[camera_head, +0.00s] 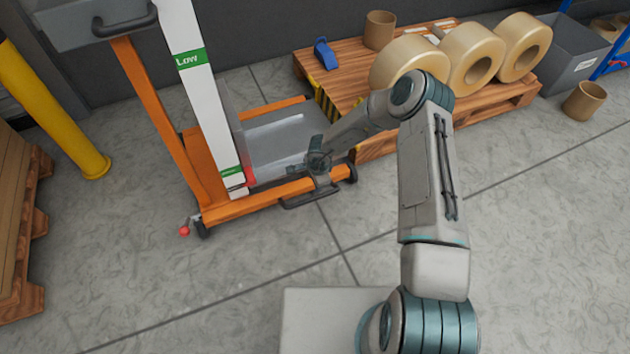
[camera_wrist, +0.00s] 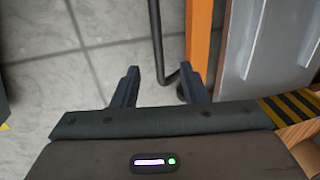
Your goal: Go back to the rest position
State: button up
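My gripper (camera_head: 318,160) is at the end of my outstretched arm, over the near right end of the orange cart (camera_head: 262,196). In the wrist view its two dark fingers (camera_wrist: 158,86) stand wide apart, and I see nothing held between them. A dark bent bar handle (camera_head: 310,199) on the cart's near edge lies close by. In the wrist view the bar (camera_wrist: 156,40) shows between and beyond the fingertips. I cannot tell whether a finger touches it.
A wooden pallet (camera_head: 400,146) with large tan tape rolls (camera_head: 473,67) and a blue tape dispenser (camera_head: 325,53) stands right behind the cart. A yellow post (camera_head: 52,115) and stacked cardboard (camera_head: 12,200) are at left. The floor (camera_head: 260,270) in front is clear.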

dwell(0.3)
jog(key=w+r+n+t+y+p, duration=0.1)
jog(key=w+r+n+p, duration=0.15)
jog(key=r, duration=0.75)
jog(key=w+r+n+t+y+p, duration=0.1)
jog(key=r+t+p, duration=0.15)
jog(key=r, duration=0.85)
jog(key=w+r+n+p, duration=0.15)
jog(key=r+p, duration=0.25)
jog(key=r, duration=0.6)
jog(key=s+d+r+n+y+p, duration=0.1)
jog(key=s+r+n+p, duration=0.25)
jog(key=r, duration=0.65)
jog(key=s+d+r+n+p, duration=0.25)
jog(key=s+r, duration=0.25)
jog(key=r, duration=0.4)
jog(key=s+d+r+n+g+h+p, duration=0.1)
jog(key=s+d+r+p, duration=0.4)
jog(key=s+r, duration=0.5)
jog(key=s+d+r+g+h+p, duration=0.1)
jog(key=s+d+r+h+p, duration=0.2)
jog(key=s+d+r+p, duration=0.3)
jog(key=s+d+r, duration=0.2)
jog(key=s+r, duration=0.3)
jog(key=s, duration=0.4)
jog(key=shift+s+n+g, duration=0.35)
jog(key=shift+s+n, duration=0.05)
jog(key=shift+a, duration=0.2)
